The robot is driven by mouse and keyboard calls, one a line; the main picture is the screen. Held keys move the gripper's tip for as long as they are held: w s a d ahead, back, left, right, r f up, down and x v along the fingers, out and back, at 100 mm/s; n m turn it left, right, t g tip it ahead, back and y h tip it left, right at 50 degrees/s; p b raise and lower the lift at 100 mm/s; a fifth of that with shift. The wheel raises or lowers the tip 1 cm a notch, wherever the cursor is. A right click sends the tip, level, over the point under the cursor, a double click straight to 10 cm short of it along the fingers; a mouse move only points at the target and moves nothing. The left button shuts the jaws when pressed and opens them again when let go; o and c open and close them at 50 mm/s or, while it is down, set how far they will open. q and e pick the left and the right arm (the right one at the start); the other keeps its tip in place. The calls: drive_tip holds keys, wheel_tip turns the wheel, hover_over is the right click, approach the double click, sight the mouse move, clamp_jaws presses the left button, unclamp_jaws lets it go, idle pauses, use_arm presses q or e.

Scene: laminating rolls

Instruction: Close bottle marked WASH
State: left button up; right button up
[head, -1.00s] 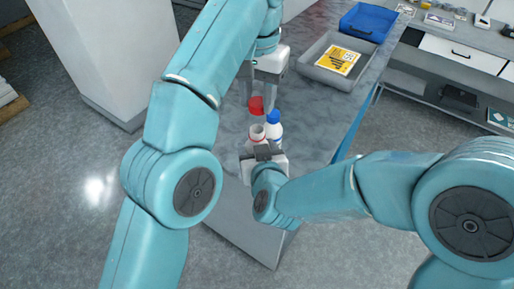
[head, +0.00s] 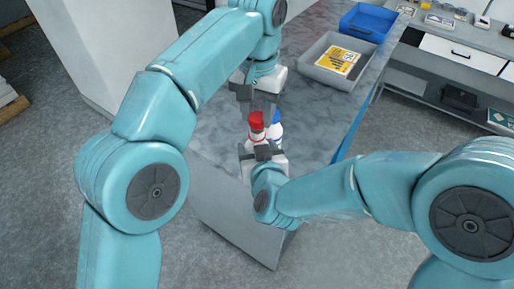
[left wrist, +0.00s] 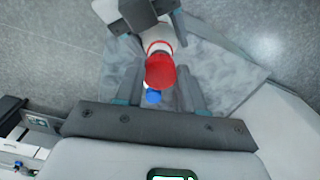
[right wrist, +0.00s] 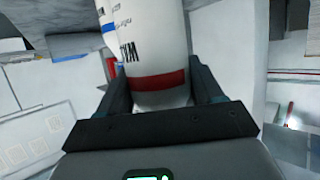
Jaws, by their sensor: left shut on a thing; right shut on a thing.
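A white bottle with a red band (right wrist: 160,83) stands upright, its black lettering only partly showing in the right wrist view. My right gripper (head: 262,151) is shut around this bottle. My left gripper (head: 257,108) is above it, shut on a red cap (head: 256,122). The cap lines up over the bottle's mouth, which it hides; I cannot tell if it is seated. In the left wrist view the red cap (left wrist: 160,72) is between my left fingers, with the bottle's red-ringed top beyond it. A second white bottle with a blue cap (head: 276,118) stands close beside.
The bottles are at the near end of a grey marbled counter (head: 312,105). A grey tray (head: 318,73) with a yellow printed sheet (head: 338,60) and a blue tray (head: 365,22) stand farther back. A drawer bench is at the upper right.

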use_arm(q)
drive_tip(key=shift+s+r, duration=0.1)
idle(0.5)
drive_tip(key=shift+a+f, duration=0.1)
drive_tip(key=shift+f, duration=0.85)
drive_tip(key=shift+f, duration=0.5)
